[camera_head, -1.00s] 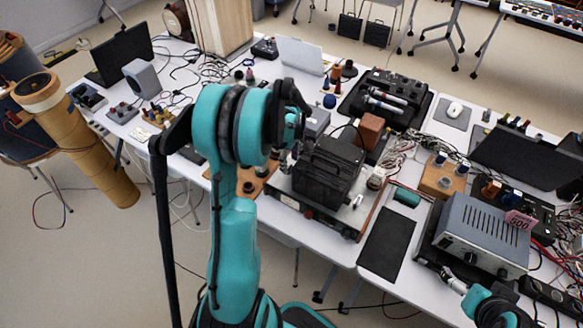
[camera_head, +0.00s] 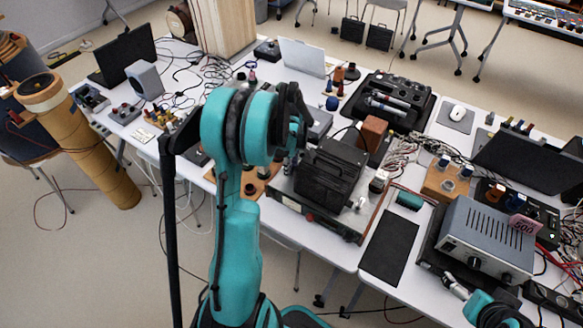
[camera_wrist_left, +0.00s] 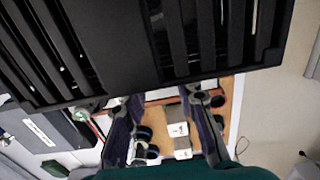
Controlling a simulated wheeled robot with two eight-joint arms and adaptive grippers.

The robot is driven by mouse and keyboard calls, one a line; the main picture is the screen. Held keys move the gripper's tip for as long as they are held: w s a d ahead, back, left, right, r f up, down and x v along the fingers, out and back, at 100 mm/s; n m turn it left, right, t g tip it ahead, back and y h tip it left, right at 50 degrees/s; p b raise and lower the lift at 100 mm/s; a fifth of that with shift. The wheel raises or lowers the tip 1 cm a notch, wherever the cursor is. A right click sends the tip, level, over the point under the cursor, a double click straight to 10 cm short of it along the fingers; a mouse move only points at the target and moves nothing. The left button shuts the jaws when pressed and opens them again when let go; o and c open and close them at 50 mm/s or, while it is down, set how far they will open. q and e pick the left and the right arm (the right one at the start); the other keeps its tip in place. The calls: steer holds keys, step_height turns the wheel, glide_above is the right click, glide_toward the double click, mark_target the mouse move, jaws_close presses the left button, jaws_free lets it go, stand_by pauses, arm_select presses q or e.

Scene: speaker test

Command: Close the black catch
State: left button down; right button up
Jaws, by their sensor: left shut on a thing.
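A black slatted box (camera_head: 328,172) stands on a flat grey unit (camera_head: 318,213) on the middle table. The catch itself is too small or hidden to make out. My left gripper (camera_head: 294,145) is at the box's left side, with its fingertips mostly hidden by my own wrist. In the left wrist view a black slatted part (camera_wrist_left: 110,45) fills the top. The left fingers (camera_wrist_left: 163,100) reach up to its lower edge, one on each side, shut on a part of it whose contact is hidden.
A brown block (camera_head: 374,133) and cables stand right of the box. A black mat (camera_head: 389,246) and a grey metal instrument (camera_head: 487,240) lie further right. In the left wrist view, small labelled parts sit on a wooden board (camera_wrist_left: 229,110) below the slatted part.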

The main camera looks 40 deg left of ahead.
arm_select(q)
steer(key=shift+m, duration=0.3)
steer(key=m, duration=0.4)
steer(key=shift+b, duration=0.35)
steer(key=m, duration=0.4)
steer(key=shift+m+b, duration=0.3)
steer(key=m, duration=0.8)
steer(key=shift+b, duration=0.3)
steer(key=shift+m, duration=0.5)
steer(key=c, duration=1.2)
jaws_free()
steer(key=shift+o, duration=0.2)
